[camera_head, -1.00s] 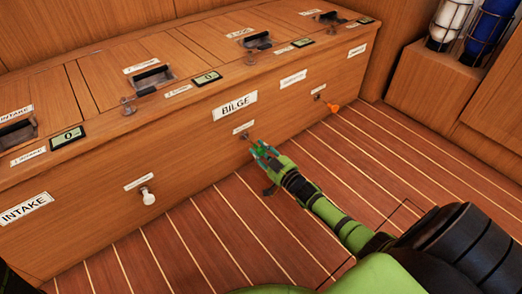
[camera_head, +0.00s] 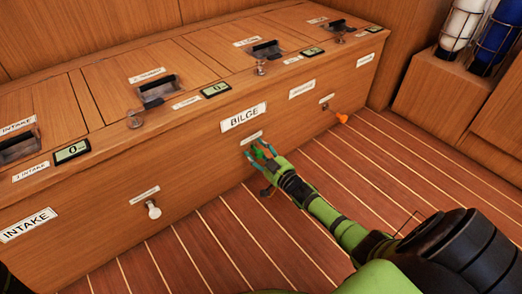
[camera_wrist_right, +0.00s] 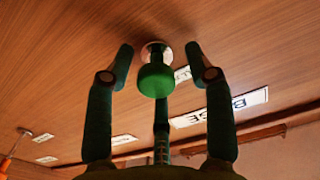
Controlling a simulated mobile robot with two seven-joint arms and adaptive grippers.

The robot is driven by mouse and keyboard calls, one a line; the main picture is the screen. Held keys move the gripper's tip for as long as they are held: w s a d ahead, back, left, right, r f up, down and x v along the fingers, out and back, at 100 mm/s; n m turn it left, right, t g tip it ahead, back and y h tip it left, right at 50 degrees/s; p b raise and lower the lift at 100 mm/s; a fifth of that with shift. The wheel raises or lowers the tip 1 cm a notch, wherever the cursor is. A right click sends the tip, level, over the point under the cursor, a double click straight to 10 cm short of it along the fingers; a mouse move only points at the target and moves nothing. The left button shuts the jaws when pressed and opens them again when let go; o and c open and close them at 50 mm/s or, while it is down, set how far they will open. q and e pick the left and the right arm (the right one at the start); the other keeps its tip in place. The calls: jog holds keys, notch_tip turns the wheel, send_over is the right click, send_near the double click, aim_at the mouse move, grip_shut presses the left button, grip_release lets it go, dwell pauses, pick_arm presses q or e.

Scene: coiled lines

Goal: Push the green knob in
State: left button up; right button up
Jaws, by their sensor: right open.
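The green knob (camera_wrist_right: 156,80) stands out on a stem from a round metal plate on the wooden panel front, in the right wrist view. In the head view the knob (camera_head: 260,154) is small and partly covered by my fingers, below the BILGE sign (camera_head: 244,117). My right gripper (camera_head: 262,150) is open at the panel. In the right wrist view its fingers (camera_wrist_right: 160,60) stand on either side of the knob with visible gaps, not gripping it; a third finger shows behind it. My left gripper is not in view.
A white knob (camera_head: 153,209) is on the panel to the left and an orange knob (camera_head: 341,118) to the right. The bench top (camera_head: 110,90) above has several recessed handles and small displays. The striped floor (camera_head: 225,235) is clear around my right arm.

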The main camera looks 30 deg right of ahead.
jog(key=s, duration=1.2)
jog(key=shift+d, duration=0.45)
jog(key=shift+w, duration=0.1)
